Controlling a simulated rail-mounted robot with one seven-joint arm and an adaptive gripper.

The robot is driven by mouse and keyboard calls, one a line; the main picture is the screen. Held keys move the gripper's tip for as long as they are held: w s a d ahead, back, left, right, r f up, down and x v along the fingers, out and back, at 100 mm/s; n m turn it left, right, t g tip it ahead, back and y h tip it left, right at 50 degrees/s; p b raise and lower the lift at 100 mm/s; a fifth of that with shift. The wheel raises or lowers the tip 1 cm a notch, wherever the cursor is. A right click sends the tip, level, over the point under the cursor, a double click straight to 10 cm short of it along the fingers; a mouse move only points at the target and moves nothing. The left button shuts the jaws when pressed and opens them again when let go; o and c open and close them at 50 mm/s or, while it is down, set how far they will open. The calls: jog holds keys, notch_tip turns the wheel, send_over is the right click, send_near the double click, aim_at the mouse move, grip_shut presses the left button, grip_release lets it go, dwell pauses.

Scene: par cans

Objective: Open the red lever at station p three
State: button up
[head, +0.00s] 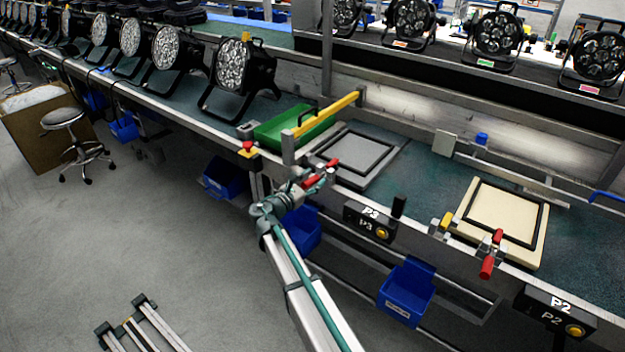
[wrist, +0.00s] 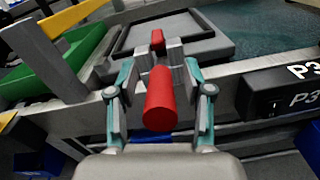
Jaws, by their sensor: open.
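The red lever (head: 313,181) at station P3 sits on a metal clamp at the bench's front edge. In the wrist view, the lever's thick red handle (wrist: 160,98) points toward the camera, with a smaller red tip (wrist: 157,40) beyond it. My gripper (head: 304,184) is at the lever. In the wrist view, my gripper (wrist: 159,82) is open, with one teal-sided finger on each side of the handle. Contact with the handle cannot be told. The P3 sign box (head: 368,222) is to the right; it also shows in the wrist view (wrist: 290,90).
A grey plate with a black frame (head: 358,158) lies behind the clamp. A green bin (head: 290,128) and yellow bar (head: 325,112) are to the left. Station P2's red lever (head: 488,262) is further right. Blue bins (head: 405,290) hang below.

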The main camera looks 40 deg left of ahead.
grip_shut()
dwell(0.3)
jog(key=shift+w+r+p, duration=0.1)
jog(key=shift+r+p, duration=0.05)
jog(key=shift+p, duration=0.15)
